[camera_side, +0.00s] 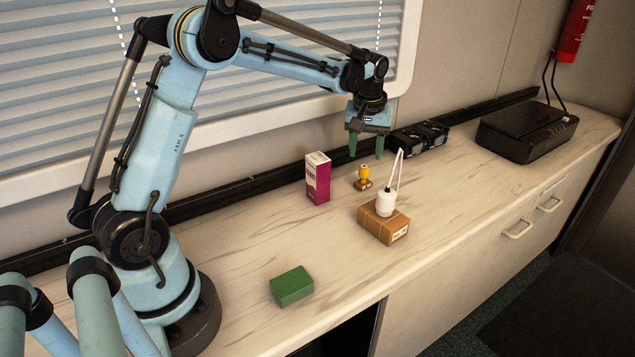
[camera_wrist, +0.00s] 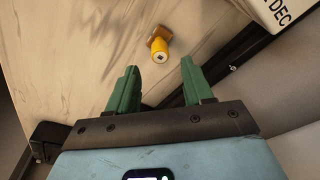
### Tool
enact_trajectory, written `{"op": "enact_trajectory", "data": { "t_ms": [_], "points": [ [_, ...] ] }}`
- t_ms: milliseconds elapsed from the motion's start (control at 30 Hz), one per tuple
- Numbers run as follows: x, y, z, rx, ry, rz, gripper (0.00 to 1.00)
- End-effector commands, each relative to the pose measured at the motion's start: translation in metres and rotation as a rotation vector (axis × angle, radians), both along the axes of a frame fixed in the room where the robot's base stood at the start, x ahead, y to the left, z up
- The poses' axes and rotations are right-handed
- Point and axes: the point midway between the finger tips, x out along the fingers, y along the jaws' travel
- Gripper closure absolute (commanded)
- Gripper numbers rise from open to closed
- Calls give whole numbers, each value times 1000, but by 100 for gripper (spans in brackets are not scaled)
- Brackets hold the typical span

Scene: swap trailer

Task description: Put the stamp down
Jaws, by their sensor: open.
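The stamp (camera_side: 363,178) has a yellow handle and a brown base. It stands upright on the counter (camera_side: 240,262), between the magenta and white box and the cardboard box. My gripper (camera_side: 365,152) is above the stamp, with its green fingers apart and pointing down. In the wrist view the stamp (camera_wrist: 160,46) lies beyond the two fingertips (camera_wrist: 159,68), roughly in line with the gap between them. Nothing is between the fingers.
A magenta and white box (camera_side: 318,178) stands left of the stamp. A cardboard box (camera_side: 382,225) carries a white holder (camera_side: 386,202). A green block (camera_side: 292,287) lies nearer the front. Black devices (camera_side: 420,137) and a black case (camera_side: 527,128) are farther back. The counter's front middle is mostly clear.

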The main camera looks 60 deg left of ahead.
Motion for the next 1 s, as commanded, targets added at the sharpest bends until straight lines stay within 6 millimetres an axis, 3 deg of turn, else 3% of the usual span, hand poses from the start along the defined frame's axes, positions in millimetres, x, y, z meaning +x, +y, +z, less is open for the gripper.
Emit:
{"op": "enact_trajectory", "data": {
  "t_ms": [200,567,800,1000],
  "points": [
    [-4,-4,38,0,0,-1,49],
    [-17,-16,66,5,-26,-52,49],
    [-62,-52,89,33,-133,-246,49],
    [-108,-79,93,70,-230,-419,49]
  ]
}}
